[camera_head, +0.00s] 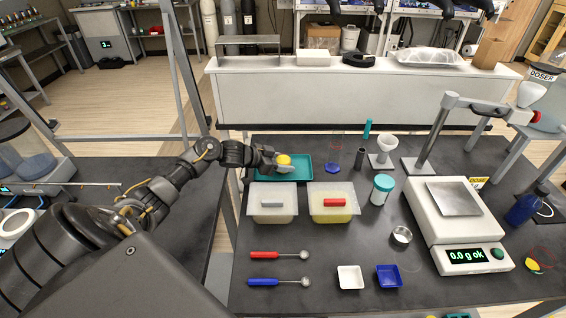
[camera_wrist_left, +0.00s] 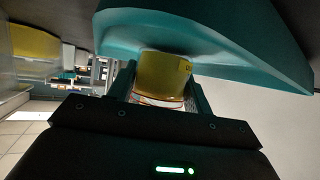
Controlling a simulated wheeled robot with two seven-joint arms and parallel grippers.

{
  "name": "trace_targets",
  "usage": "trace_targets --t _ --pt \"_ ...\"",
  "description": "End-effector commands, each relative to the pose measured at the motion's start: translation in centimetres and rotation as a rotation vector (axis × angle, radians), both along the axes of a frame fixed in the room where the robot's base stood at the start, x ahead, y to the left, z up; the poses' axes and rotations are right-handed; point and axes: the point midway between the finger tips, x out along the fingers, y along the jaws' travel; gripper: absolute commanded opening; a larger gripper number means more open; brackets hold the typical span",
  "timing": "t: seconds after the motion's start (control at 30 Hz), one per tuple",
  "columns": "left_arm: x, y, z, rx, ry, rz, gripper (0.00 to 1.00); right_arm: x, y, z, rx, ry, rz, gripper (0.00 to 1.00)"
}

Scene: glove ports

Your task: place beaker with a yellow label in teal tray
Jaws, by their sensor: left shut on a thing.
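My left gripper (camera_head: 285,167) is shut on the beaker with a yellow label (camera_head: 284,159), over the teal tray (camera_head: 264,176). In the left wrist view the beaker's yellow side (camera_wrist_left: 163,72) sits between the two fingers (camera_wrist_left: 162,92). The teal tray (camera_wrist_left: 225,40) fills the top of that view, close to the beaker. I cannot tell whether the beaker touches the tray floor. The gripper and beaker cover part of the tray in the head view. My right gripper is not in view.
Two lidded tubs (camera_head: 272,214) (camera_head: 333,215) stand just in front of the tray. A blue lid (camera_head: 332,159), a dark cylinder (camera_head: 360,158) and a white funnel on a stand (camera_head: 386,145) are to its right. A balance (camera_head: 448,222) stands further right. Two spoons lie in front.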

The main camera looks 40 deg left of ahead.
Motion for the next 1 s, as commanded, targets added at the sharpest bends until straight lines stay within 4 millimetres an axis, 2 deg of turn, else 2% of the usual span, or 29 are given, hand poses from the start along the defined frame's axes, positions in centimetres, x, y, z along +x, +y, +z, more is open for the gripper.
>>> trace_targets --t 0.1,0.13,0.3,0.67,0.77,1.0 --pt "0.0 0.0 -0.3 -0.001 -0.001 0.0 0.2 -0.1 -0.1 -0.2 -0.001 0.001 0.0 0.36" --pt "0.0 0.0 -0.3 0.0 0.0 0.0 0.53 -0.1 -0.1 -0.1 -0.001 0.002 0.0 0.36" --pt "0.0 0.0 -0.2 0.0 0.0 0.0 0.72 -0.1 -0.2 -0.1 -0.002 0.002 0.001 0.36" --pt "-0.3 0.2 0.2 0.001 0.001 0.001 0.72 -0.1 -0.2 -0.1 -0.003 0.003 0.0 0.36" --pt "-1.4 0.9 0.7 0.003 -0.001 0.001 0.72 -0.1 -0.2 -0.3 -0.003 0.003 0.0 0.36" --pt "-5.4 3.2 3.1 0.006 0.002 -0.001 0.72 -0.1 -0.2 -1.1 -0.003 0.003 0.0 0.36"
